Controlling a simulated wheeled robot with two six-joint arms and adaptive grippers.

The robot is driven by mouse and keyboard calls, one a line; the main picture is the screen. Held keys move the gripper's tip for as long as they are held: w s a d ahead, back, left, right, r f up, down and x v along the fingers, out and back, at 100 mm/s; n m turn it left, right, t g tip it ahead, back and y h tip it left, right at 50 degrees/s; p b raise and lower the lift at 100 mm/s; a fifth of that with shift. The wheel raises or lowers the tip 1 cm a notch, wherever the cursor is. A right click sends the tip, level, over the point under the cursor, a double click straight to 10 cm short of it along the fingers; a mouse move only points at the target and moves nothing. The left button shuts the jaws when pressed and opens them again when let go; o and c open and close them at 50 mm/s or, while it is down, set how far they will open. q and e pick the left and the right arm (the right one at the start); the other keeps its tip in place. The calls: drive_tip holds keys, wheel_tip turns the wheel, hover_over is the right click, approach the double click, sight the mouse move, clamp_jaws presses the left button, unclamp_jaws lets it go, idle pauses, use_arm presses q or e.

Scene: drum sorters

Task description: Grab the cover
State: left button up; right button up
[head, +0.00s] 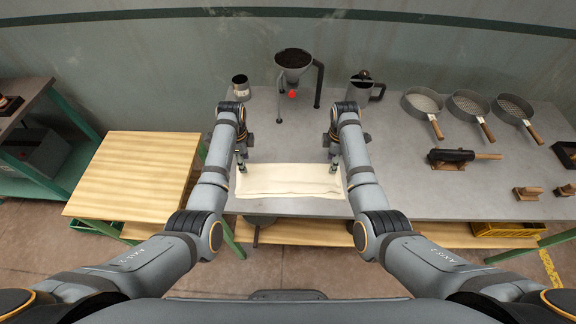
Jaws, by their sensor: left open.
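The cover appears to be a cream-coloured cloth (290,183), spread nearly flat with slight folds along the front part of the grey table. My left gripper (242,167) is open, pointing down at the cloth's far left corner. My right gripper (333,167) points down at the far right corner; its fingers are too small to tell open or shut. I cannot tell whether either gripper touches the cloth. The cloth looks flat at both corners.
A funnel on a stand (293,65), a metal cup (241,87) and a dark jug (362,88) stand behind the cloth. Several sieves (468,105) and a dark tool (452,158) lie to the right. A wooden table (133,172) stands left.

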use_arm(q)
drive_tip(key=shift+f, duration=0.1)
use_arm(e)
drive_tip(key=shift+f, duration=0.1)
use_arm(q)
drive_tip(key=shift+f+b, duration=0.8)
drive_tip(key=shift+b, duration=0.1)
use_arm(e)
drive_tip(key=shift+f, duration=0.8)
use_arm(q)
drive_tip(key=shift+r, duration=0.15)
use_arm(e)
drive_tip(key=shift+r, duration=0.15)
use_arm(q)
drive_tip(key=shift+s, duration=0.1)
drive_tip(key=shift+c, duration=0.4)
use_arm(e)
drive_tip(key=shift+c, duration=0.5)
use_arm(q)
drive_tip(key=shift+s, duration=0.1)
clamp_jaws()
use_arm(e)
drive_tip(key=shift+s, duration=0.15)
clamp_jaws()
use_arm(q)
drive_tip(key=shift+f, duration=0.2)
drive_tip(key=shift+r, duration=0.15)
